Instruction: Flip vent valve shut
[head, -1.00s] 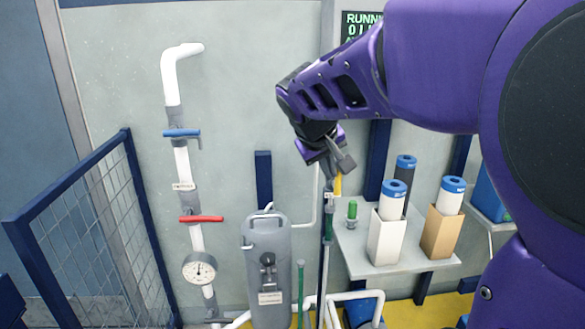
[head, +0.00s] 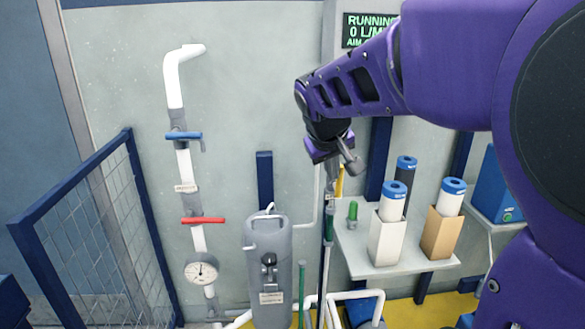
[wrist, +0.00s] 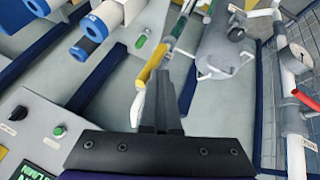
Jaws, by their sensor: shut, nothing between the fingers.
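A white upright pipe (head: 185,165) on the wall at the left carries two valves. The upper valve has a blue handle (head: 184,135) and the lower a red handle (head: 202,220); both handles lie crosswise to the pipe. Their small labels are unreadable, so I cannot tell which is the vent valve. The red handle also shows at the right edge of the wrist view (wrist: 306,99). My gripper (head: 350,165) is shut and empty, well to the right of both handles. Its closed fingers (wrist: 163,88) show in the wrist view, in front of a yellow-and-green rod (wrist: 150,68).
A gauge (head: 201,269) sits low on the pipe. A grey tank (head: 268,270) stands between the pipe and my gripper. A shelf (head: 357,252) with holders of blue-capped cylinders is at the right. A mesh fence (head: 92,230) stands left; clear wall lies between pipe and gripper.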

